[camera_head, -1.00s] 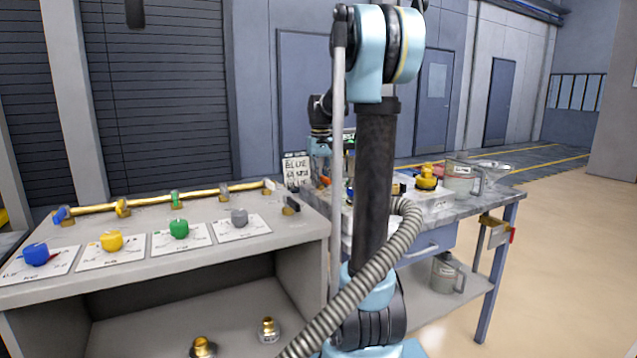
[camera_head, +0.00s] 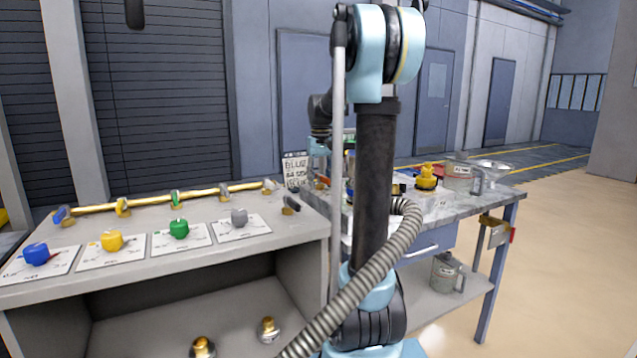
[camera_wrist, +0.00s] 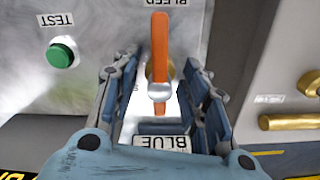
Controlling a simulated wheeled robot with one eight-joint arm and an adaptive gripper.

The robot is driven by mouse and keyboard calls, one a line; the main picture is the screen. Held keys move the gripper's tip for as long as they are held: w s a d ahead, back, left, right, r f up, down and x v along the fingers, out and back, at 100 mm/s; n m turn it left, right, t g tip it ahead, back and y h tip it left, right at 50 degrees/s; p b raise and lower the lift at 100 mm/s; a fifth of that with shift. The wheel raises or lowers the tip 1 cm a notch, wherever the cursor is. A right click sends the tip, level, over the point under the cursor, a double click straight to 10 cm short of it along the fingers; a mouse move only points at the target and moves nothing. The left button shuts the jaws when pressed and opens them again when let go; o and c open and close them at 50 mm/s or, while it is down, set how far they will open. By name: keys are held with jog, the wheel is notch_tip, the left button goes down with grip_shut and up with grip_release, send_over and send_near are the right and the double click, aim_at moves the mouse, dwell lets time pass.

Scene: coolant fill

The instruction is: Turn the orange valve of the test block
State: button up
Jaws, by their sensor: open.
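The orange valve handle (camera_wrist: 161,48) shows in the wrist view, long and upright in the picture, on a pale block face (camera_wrist: 110,30) under a label reading BLEED. My gripper (camera_wrist: 168,88) is open, with one finger on each side of the lower part of the handle. I cannot tell whether either finger touches it. A green button (camera_wrist: 63,52) marked TEST sits left of the handle. A BLUE label (camera_wrist: 162,142) shows between the finger bases. In the head view my arm hides most of the block and my gripper.
A brass fitting (camera_wrist: 292,121) lies at the right of the wrist view. In the head view, a bench with blue, yellow, green and grey knobs (camera_head: 239,216) stands left. The table at right bears a yellow object (camera_head: 427,177) and a metal jug (camera_head: 460,176).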

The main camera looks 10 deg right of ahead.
aim_at(320, 175)
notch_tip(320, 175, up, 12)
dwell(0.6)
jog(key=shift+f, duration=0.1)
jog(key=shift+w+f, duration=0.1)
jog(key=shift+f, duration=5.85)
